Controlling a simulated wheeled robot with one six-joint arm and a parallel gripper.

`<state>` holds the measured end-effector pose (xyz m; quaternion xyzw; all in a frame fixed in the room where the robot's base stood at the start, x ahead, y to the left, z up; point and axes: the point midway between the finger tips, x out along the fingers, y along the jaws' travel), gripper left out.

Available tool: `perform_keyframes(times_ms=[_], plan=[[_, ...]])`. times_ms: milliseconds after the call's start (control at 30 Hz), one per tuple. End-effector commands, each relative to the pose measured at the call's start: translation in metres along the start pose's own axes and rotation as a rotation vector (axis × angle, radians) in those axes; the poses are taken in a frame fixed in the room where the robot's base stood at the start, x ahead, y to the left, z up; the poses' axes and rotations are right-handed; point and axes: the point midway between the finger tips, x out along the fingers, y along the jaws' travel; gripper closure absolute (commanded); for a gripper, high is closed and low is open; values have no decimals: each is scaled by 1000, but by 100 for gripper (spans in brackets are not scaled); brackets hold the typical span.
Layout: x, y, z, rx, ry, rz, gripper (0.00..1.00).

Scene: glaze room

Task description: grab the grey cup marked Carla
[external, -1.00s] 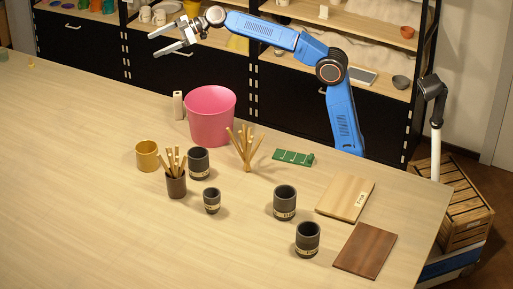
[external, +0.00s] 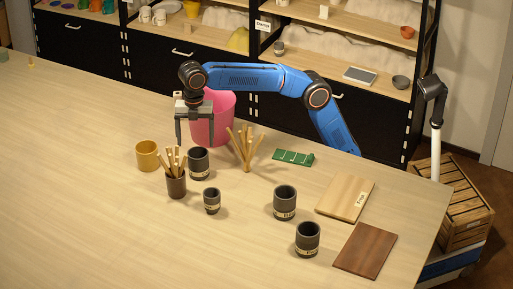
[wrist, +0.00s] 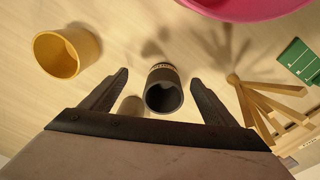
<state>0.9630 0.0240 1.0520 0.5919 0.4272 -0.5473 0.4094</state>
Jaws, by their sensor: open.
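Several dark grey cups with pale name labels stand upright on the table; I cannot read any label, so I cannot tell which is Carla's. One grey cup (external: 198,165) stands behind the stick holder, below my gripper (external: 194,143). In the wrist view this cup (wrist: 164,92) appears between the fingertips of my gripper (wrist: 160,78), with its label partly showing. Other grey cups are a small one (external: 212,201), a middle one (external: 285,203) and a front one (external: 307,240). My gripper is open, empty and pointing down.
A mustard cup (external: 147,156) stands left of the cup under my gripper. A holder with sticks (external: 176,187) is close in front. A pink bucket (external: 222,122) stands behind, and fanned sticks (external: 246,152) stand to the right.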

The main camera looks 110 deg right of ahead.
Motion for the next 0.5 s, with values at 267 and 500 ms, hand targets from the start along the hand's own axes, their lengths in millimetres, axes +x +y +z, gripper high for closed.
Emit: perform_keyframes(times_ms=[267,500], plan=[[13,-10,-38,-103,-63,-20,19],[29,-12,-39,-109,-67,-22,19]])
